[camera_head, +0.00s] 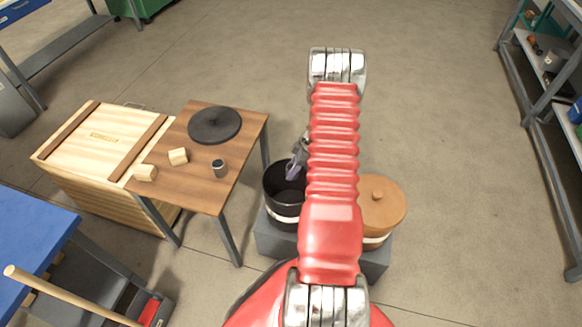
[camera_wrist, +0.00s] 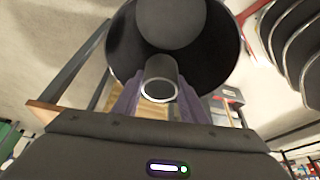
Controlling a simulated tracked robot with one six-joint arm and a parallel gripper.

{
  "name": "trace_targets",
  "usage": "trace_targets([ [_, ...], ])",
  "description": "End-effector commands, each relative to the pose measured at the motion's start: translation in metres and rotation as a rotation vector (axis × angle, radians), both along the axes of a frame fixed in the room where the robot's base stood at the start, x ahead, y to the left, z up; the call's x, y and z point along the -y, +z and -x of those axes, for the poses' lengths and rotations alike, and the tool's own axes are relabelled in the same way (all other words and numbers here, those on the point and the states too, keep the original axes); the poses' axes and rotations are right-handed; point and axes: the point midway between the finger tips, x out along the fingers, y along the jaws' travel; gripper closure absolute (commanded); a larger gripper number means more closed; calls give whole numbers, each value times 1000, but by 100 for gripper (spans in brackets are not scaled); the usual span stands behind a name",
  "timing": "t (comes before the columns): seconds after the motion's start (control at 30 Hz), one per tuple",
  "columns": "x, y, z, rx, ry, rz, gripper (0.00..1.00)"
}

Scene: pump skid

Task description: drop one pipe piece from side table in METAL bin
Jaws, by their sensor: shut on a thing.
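My gripper (camera_head: 294,168) is over the open black bin (camera_head: 283,212), partly hidden behind my red arm. In the wrist view its two purple fingers are shut on a short grey pipe piece (camera_wrist: 160,80) with a bright ring at its near end. The mouth of the black bin (camera_wrist: 122,50) lies beyond the piece, and its grey floor shows inside. The bin has a pale band, but I cannot read a label on it. Another dark pipe piece (camera_head: 219,169) stands on the wooden side table (camera_head: 205,190).
Two wooden blocks (camera_head: 178,156) and a round black lid (camera_head: 214,125) lie on the side table. A lidded brown bin (camera_head: 382,210) stands right of the black bin, on the same grey base (camera_head: 375,265). A wooden crate (camera_head: 95,145) is behind the table's left side. Shelves stand far right.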

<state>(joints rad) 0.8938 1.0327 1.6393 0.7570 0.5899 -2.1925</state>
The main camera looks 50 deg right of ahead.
Motion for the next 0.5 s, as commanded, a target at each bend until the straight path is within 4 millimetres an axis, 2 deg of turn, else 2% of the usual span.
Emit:
trace_targets([
  [0.2, 0, -20, 0, -1, 0, -2, 87],
  [0.5, 0, -27, 0, 0, 0, 0, 87],
])
